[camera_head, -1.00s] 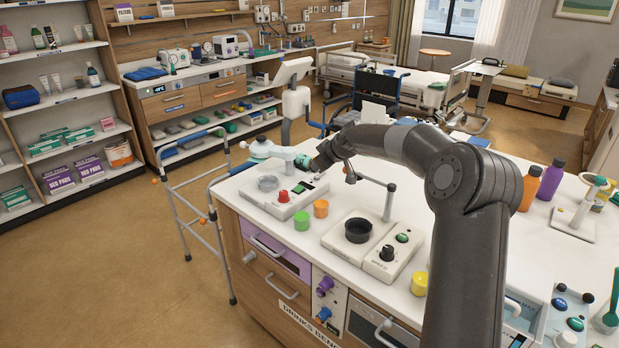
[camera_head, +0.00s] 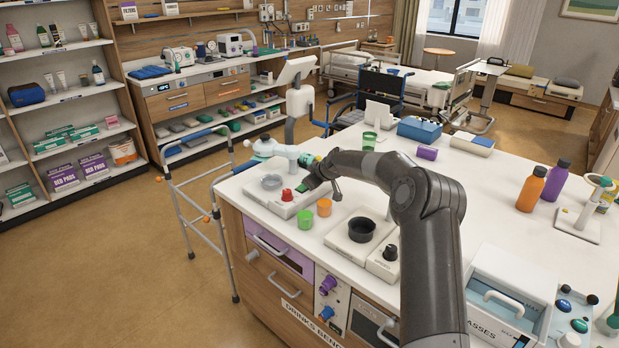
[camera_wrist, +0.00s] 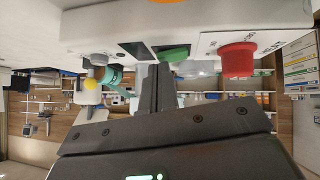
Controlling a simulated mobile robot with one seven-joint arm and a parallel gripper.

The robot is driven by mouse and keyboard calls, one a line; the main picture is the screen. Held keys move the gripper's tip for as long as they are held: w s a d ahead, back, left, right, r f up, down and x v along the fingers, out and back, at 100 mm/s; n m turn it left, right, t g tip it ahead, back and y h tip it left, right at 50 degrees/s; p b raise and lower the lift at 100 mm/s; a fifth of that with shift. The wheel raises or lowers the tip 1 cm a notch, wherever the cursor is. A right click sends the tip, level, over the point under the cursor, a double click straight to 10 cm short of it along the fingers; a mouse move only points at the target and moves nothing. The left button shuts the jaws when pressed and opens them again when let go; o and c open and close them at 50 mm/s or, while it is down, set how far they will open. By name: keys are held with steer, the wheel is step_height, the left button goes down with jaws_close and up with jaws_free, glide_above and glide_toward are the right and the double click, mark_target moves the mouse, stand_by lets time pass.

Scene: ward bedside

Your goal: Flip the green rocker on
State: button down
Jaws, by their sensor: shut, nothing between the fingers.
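The green rocker (camera_wrist: 172,52) shows in the wrist view on the face of a white device, just ahead of my fingertips. A dark square opening lies beside it and a red knob (camera_wrist: 237,60) on its other side. My gripper (camera_wrist: 159,68) is shut and empty, its dark fingers right by the rocker; I cannot tell whether they touch it. In the head view my gripper (camera_head: 311,182) is lowered over the right part of the white device (camera_head: 262,192), beside its red knob (camera_head: 288,195). The rocker is mostly hidden there, so its tilt is unclear.
Green (camera_head: 305,219) and orange (camera_head: 324,207) cups stand in front of the device. A unit with a black bowl (camera_head: 361,229) is right of them. A teal-and-white jointed object (camera_head: 276,150) stands behind. Bottles (camera_head: 531,189) and a white glasses box (camera_head: 510,290) are farther right.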

stand_by(0.3)
steer(key=shift+d+f+g, duration=0.1)
steer(key=shift+f+g, duration=0.2)
steer(key=shift+f, duration=0.05)
steer(key=shift+s+a+r, duration=0.15)
steer(key=shift+s+a, duration=0.35)
steer(key=shift+a, duration=0.1)
steer(key=shift+r, duration=0.15)
